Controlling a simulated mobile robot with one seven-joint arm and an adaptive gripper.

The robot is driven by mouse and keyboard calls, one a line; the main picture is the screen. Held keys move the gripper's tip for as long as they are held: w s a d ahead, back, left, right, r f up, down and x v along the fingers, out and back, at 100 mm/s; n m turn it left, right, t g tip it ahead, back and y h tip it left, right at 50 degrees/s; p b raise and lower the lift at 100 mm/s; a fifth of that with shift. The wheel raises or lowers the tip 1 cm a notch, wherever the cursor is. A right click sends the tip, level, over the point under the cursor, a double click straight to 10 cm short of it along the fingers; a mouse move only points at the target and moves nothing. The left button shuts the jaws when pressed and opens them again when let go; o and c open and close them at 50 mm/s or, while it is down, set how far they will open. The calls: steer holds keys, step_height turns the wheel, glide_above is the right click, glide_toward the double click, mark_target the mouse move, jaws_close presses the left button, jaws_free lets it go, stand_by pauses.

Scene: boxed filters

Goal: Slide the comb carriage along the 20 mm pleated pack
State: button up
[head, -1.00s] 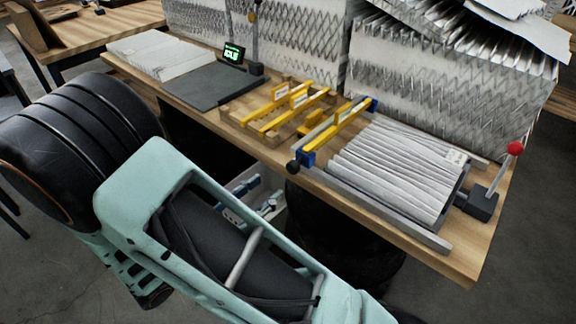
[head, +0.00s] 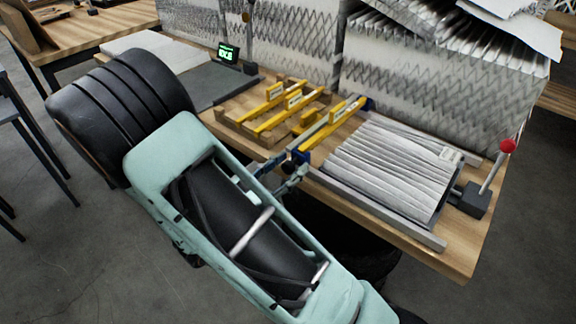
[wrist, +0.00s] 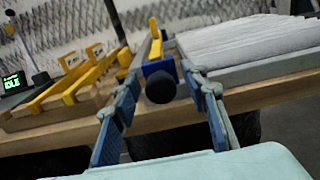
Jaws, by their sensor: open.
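The comb carriage is a yellow bar (head: 333,124) with blue end blocks, lying across the rails at the left end of the white pleated pack (head: 388,168). Its near blue block (wrist: 157,68) carries a round black knob (wrist: 161,87). My gripper (wrist: 164,82) is open, with one finger to the left of the knob and one to the right. The knob shows between the fingers, apparently untouched. In the head view my gripper (head: 283,174) is at the carriage's near end, and the knob is mostly hidden there.
Grey rails (head: 378,208) flank the pack. A red-topped lever (head: 507,146) stands at its right end. A wooden rack (head: 235,128) with several yellow combs sits left of the carriage. A small screen (head: 228,54) reads IDLE. Tall pleated stacks (head: 430,95) line the back.

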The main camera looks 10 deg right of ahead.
steer(key=shift+c, duration=0.5)
jaws_close()
